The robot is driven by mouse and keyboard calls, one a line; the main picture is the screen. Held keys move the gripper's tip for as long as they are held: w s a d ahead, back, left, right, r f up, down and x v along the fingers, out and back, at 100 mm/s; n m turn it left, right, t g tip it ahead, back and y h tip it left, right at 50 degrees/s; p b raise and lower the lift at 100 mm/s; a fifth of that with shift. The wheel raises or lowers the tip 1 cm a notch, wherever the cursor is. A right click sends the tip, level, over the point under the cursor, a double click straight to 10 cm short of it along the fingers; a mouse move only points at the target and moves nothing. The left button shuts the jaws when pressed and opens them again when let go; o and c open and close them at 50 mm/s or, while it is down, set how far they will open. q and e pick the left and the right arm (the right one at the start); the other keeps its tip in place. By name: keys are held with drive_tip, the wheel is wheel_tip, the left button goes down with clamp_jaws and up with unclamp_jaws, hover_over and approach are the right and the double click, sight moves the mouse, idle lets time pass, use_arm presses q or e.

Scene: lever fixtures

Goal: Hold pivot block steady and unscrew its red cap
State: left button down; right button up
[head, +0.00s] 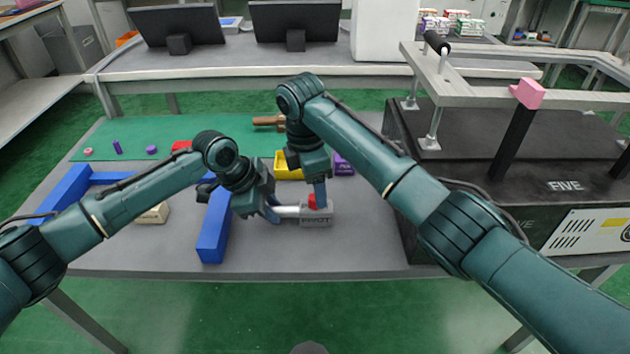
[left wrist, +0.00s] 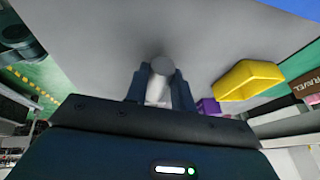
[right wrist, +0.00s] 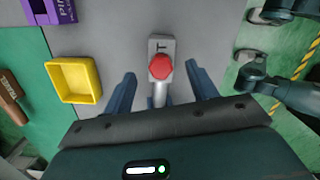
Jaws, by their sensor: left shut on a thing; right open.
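The pivot block (head: 316,220) is a small grey block lettered PIVOT on the grey table, with a silver rod (head: 288,211) out its left side. Its red cap (head: 312,202) sits on top; the right wrist view shows the cap (right wrist: 160,66) as hexagonal on the block (right wrist: 160,45). My left gripper (head: 272,209) is shut on the rod, which shows between its fingers (left wrist: 158,88) in the left wrist view. My right gripper (head: 319,192) points down over the block, open. In the right wrist view its fingers (right wrist: 162,84) stand apart on either side, not touching the cap.
A blue frame (head: 214,228) stands left of the block, with a beige block (head: 153,214) inside. A yellow tray (head: 288,167) and a purple box (head: 344,164) lie behind. A black machine (head: 470,180) marked FIVE borders the right. The table front is clear.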

drive_tip(key=shift+f, duration=1.3)
drive_tip(key=c, duration=1.2)
drive_tip(key=shift+n, duration=0.3)
drive_tip(key=shift+c, duration=0.2)
drive_tip(key=shift+r, duration=0.35)
drive_tip(key=shift+r, duration=0.65)
drive_tip(key=shift+r, duration=0.1)
